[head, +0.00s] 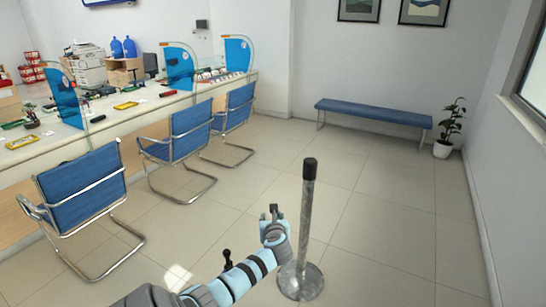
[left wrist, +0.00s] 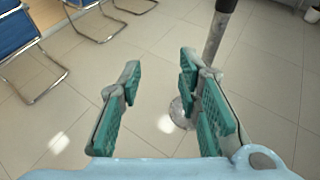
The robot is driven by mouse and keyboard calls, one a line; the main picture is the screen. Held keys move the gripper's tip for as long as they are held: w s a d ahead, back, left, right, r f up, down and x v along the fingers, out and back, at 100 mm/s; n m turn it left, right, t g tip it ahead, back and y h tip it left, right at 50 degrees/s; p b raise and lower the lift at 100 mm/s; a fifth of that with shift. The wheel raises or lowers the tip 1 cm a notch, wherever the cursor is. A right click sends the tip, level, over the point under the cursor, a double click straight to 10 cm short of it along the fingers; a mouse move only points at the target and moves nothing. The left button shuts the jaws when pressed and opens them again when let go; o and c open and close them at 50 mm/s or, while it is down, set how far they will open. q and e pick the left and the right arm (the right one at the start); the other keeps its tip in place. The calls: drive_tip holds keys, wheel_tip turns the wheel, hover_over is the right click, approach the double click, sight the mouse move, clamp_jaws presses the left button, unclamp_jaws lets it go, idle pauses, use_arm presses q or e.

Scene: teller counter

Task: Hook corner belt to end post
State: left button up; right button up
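A grey metal post (head: 307,225) with a black top stands upright on a round base (head: 300,281) in the head view. My left gripper (head: 272,212) is just left of the post in the head view. In the left wrist view its two teal-padded fingers (left wrist: 160,100) are apart, with only floor between them. No belt can be made out in either view. My right gripper is not in view.
Blue chairs (head: 85,188) line the teller counter (head: 150,107) at left. A blue bench (head: 375,113) and a potted plant (head: 450,130) stand by the back wall. A small black knob-like thing (head: 227,258) shows beside my arm; I cannot tell what it is. Floor right of the post is clear.

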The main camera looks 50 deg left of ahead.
use_arm(q)
drive_tip(key=shift+v, duration=2.5)
